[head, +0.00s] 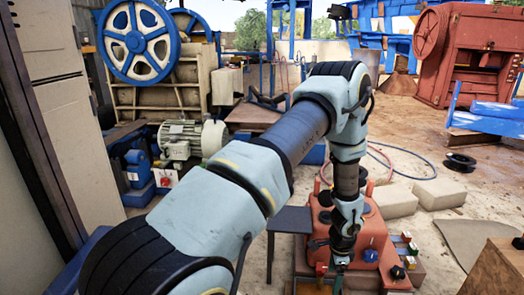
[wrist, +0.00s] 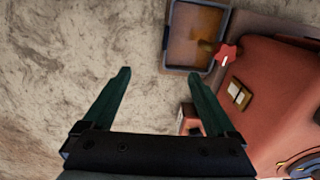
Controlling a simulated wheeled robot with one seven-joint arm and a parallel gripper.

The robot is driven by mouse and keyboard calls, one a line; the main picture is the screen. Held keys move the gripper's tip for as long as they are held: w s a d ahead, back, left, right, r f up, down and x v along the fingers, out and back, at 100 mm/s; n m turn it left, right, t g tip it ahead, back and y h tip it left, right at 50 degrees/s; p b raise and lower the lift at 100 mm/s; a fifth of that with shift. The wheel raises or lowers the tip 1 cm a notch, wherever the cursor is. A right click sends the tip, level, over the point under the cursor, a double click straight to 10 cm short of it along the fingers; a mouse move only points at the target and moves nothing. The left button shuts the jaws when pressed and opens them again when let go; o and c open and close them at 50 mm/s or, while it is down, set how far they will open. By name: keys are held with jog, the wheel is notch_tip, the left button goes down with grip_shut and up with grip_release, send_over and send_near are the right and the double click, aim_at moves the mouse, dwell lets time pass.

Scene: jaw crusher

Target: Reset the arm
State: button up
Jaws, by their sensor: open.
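My arm reaches from the lower left of the head view, over the middle, and bends down at the right. My gripper (head: 341,268) points down in front of a red machine box (head: 372,268). In the wrist view my gripper (wrist: 159,76) has its two dark green fingers spread wide. Nothing is between them, and rough pale ground shows below. The red machine box (wrist: 285,95) fills the right side of the wrist view, apart from the fingers. The arm hides part of the box in the head view.
A red star-shaped knob (wrist: 228,53) sits beside a dark-rimmed square tray (wrist: 170,35) near the right finger. Coloured buttons (head: 406,249) stand at the box's right. Pale blocks (head: 440,193), a motor (head: 190,140) and a blue flywheel (head: 137,42) stand behind. Ground right of the box is partly open.

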jog(key=w+a+r+n+t, duration=0.1)
jog(key=w+a+r+n, duration=0.3)
jog(key=a+r, duration=0.5)
jog(key=w+a+r+n, duration=0.1)
jog(key=a+r+n, duration=0.5)
jog(key=r, duration=0.6)
jog(key=s+a+r+n, duration=0.8)
jog(key=s+a+r, duration=0.2)
jog(key=a+r, duration=0.35)
notch_tip(320, 180, up, 27)
jog(key=p, duration=2.8)
jog(key=shift+w+a+f+t, duration=0.15)
jog(key=shift+w+a+t, duration=0.05)
jog(key=shift+w+t, duration=0.15)
